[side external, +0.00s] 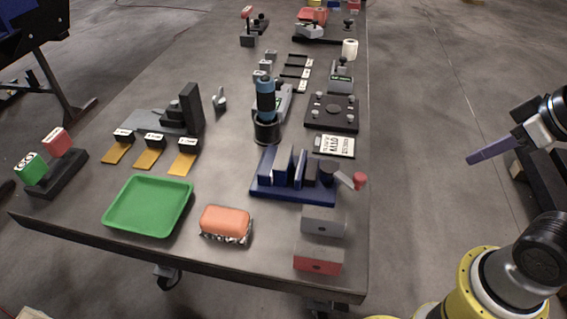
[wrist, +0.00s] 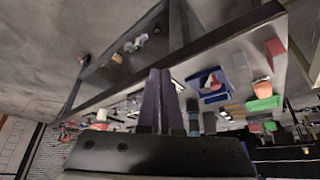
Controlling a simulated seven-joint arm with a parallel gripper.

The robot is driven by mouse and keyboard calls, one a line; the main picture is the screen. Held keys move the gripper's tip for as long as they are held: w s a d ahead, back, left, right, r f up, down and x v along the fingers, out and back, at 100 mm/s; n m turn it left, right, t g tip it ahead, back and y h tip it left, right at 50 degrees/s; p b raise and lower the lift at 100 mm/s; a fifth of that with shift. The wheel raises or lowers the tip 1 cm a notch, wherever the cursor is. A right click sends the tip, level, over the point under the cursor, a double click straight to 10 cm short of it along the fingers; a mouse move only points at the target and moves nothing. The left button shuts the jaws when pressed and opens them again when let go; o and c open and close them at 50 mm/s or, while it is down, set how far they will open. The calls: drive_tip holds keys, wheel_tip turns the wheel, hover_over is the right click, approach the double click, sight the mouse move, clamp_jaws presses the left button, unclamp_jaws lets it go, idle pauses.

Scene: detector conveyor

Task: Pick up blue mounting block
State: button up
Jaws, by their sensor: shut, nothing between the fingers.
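The blue mounting block (side external: 290,190) sits on the near right part of the dark table, with upright blue plates and a dark cylinder on its base. A grey handle with a red knob sticks out at its right end. It also shows, small and tilted, in the wrist view (wrist: 214,96). My gripper (side external: 472,158) is off the table's right side, well apart from the block, with its long purple-grey fingers pointing left. In the wrist view the fingers (wrist: 160,80) lie together, with nothing between them.
A green tray (side external: 148,207), an orange block (side external: 225,221), a grey box (side external: 323,221) and a red-fronted box (side external: 318,260) stand near the block. A clipboard (side external: 334,146) and a dark plate with knobs (side external: 332,112) lie behind it. A black-and-blue cylinder (side external: 266,105) stands upright.

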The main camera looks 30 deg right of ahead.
drive_tip(key=o, duration=1)
